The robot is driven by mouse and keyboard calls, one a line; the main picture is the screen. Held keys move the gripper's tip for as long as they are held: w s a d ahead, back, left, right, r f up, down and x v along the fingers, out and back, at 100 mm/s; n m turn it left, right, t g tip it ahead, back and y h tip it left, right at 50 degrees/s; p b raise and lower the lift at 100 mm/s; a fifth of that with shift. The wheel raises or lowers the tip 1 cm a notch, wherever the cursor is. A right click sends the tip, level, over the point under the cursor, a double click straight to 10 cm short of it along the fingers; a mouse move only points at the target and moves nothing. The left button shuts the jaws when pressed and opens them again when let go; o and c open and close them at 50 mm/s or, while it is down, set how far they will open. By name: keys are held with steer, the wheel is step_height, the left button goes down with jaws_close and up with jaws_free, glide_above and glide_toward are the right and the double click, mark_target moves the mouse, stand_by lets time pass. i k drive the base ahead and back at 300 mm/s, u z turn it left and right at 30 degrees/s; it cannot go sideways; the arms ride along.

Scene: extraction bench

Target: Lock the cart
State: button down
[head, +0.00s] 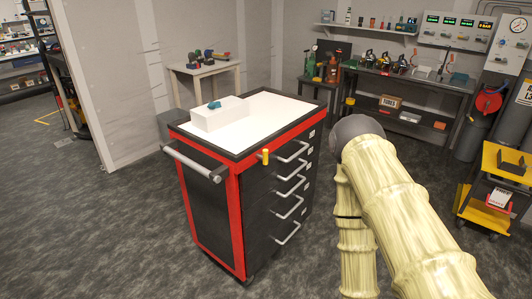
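The cart (208,222) is a black tool cabinet with red corner edges, standing in the middle of the head view. Several drawers with silver handles (290,185) face right, and all look shut. A grey push bar (190,164) runs along its left end. A small yellow piece (265,156) sticks out at the front corner near the top drawer; I cannot tell whether it is a lock. My arm (390,200) stands to the right of the cart, apart from it in the picture. My gripper is not visible.
A white box (221,117) with a teal item (208,105) sits on the cart's white top. A small table (205,68) and a workbench (395,80) stand behind. A yellow trolley (495,190) is at right. Floor left of the cart is clear.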

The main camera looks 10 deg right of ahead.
mark_target(264, 157)
steer(key=z, duration=0.05)
steer(key=k, duration=1.05)
steer(key=z, duration=1.1)
steer(key=i, duration=0.95)
steer(key=u, duration=0.6)
steer(key=i, duration=0.8)
steer(key=u, duration=0.85)
